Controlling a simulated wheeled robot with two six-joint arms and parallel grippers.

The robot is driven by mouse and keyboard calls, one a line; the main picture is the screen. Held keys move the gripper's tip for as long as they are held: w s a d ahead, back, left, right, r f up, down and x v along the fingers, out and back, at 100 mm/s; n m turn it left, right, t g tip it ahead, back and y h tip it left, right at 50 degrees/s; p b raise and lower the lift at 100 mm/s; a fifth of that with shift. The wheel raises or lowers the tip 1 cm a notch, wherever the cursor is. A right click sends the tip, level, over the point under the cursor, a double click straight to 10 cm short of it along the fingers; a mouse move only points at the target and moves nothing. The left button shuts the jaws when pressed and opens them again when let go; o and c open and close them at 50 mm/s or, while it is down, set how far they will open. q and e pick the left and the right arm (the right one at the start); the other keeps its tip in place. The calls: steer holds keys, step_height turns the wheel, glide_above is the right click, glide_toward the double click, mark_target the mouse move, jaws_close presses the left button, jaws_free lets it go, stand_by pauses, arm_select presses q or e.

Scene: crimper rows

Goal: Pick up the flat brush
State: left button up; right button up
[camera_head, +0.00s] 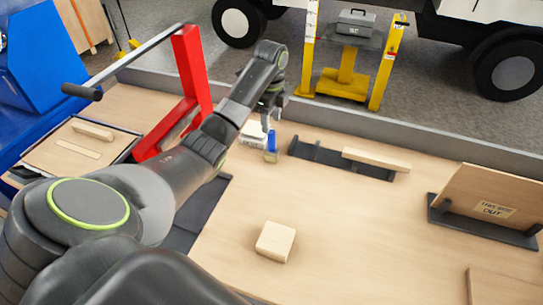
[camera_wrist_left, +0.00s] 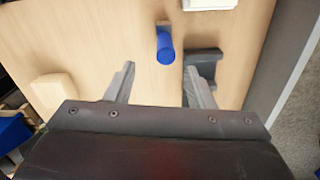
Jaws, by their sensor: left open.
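The flat brush (camera_head: 271,143) stands on the wooden table with its blue handle up and a tan lower end. In the left wrist view the brush (camera_wrist_left: 165,46) shows mostly as its blue handle, just beyond the fingertips and roughly in line with the gap between them. My left gripper (camera_head: 268,118) is above and close to the brush, pointing down. In the wrist view the left gripper (camera_wrist_left: 158,70) has its two fingers spread with nothing between them. My right gripper is in neither view.
A dark rack (camera_head: 325,157) with a wooden strip (camera_head: 376,159) stands right of the brush. A white item (camera_head: 252,134) is close on its left. A red lever press (camera_head: 189,75) is farther left. A wooden block (camera_head: 276,241) lies nearer me, with clear table around it.

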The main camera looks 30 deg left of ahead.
mark_target(272, 139)
arm_select(q)
step_height(272, 139, down, 4)
steer(key=shift+w+f+b, duration=0.1)
steer(key=shift+b, duration=0.95)
steer(key=shift+f, duration=0.15)
steer(key=shift+w+a+f+p, duration=0.15)
steer(key=shift+f+p, duration=0.3)
steer(key=shift+f, duration=0.75)
steer(key=shift+w+f+p, duration=0.1)
steer(key=shift+f+p, duration=0.3)
steer(key=shift+f, duration=0.75)
jaws_close()
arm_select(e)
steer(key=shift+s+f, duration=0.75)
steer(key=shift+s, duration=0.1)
arm_select(q)
steer(key=shift+r, duration=0.2)
